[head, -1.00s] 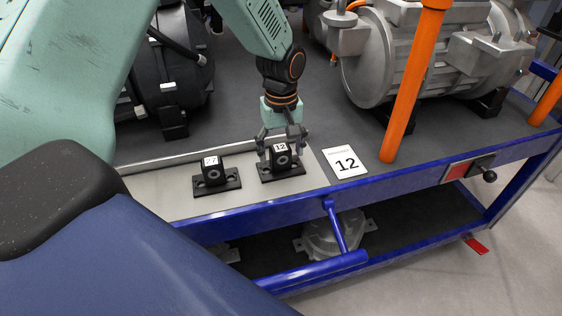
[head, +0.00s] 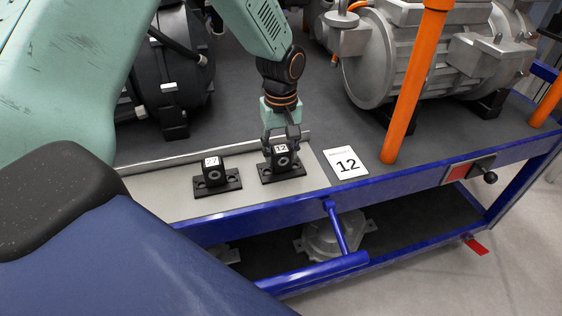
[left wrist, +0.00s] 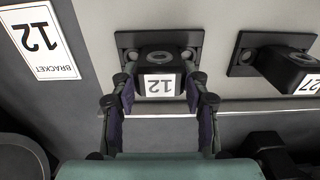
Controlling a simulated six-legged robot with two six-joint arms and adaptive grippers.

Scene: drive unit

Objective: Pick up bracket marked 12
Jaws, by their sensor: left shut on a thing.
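The black bracket marked 12 (head: 281,163) stands on a light grey plate at the cart's front edge. It also shows in the left wrist view (left wrist: 158,58), its white label upside down there. My left gripper (head: 281,150) comes down from above and is shut on the bracket's upright block, one finger on each side. In the left wrist view the fingers (left wrist: 160,98) touch the block's left and right sides. The bracket's base still rests on the plate. My right gripper is in neither view.
A second black bracket, marked 27 (head: 214,177), stands to the left on the same plate (head: 170,195). A white card reading 12 (head: 345,162) lies to the right. An orange post (head: 412,90) rises beyond it. Large motor housings stand behind.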

